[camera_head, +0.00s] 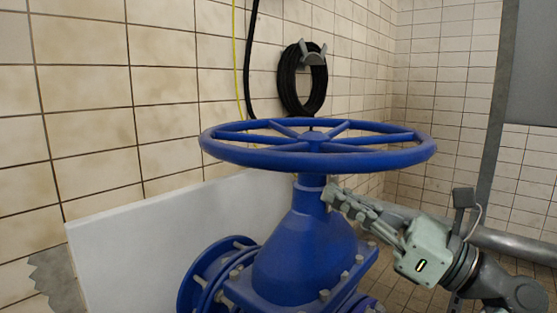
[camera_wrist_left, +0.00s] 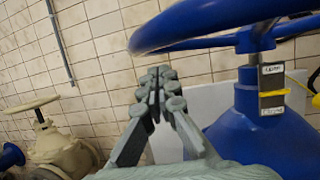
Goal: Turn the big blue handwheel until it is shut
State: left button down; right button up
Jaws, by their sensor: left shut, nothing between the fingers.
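The big blue handwheel (camera_head: 318,160) lies flat on top of a blue valve body (camera_head: 300,250), its spokes meeting at a central hub. My left gripper (camera_head: 336,195) comes in from the right in the head view. It is shut and empty, below the rim and near the valve's neck in the picture. In the left wrist view the shut fingers (camera_wrist_left: 158,80) point up below the handwheel rim (camera_wrist_left: 205,22), and a gap shows between them. A label plate (camera_wrist_left: 272,88) on the neck has small lettering and a yellow mark near its middle. My right gripper is not in view.
A white panel (camera_head: 150,245) stands behind the valve. A black hose coil (camera_head: 302,80) hangs on the tiled wall. A grey pipe (camera_head: 510,243) runs at the right behind my arm. A beige valve with its own handwheel (camera_wrist_left: 32,105) stands at the left in the wrist view.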

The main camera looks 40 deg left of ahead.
aim_at(288, 168)
pick_arm(q)
jog(key=p+x, duration=0.2)
jog(key=x, duration=0.7)
jog(key=shift+a+r, duration=0.2)
jog(key=shift+a, duration=0.05)
jog(key=shift+a+r, duration=0.1)
jog(key=shift+a, duration=0.4)
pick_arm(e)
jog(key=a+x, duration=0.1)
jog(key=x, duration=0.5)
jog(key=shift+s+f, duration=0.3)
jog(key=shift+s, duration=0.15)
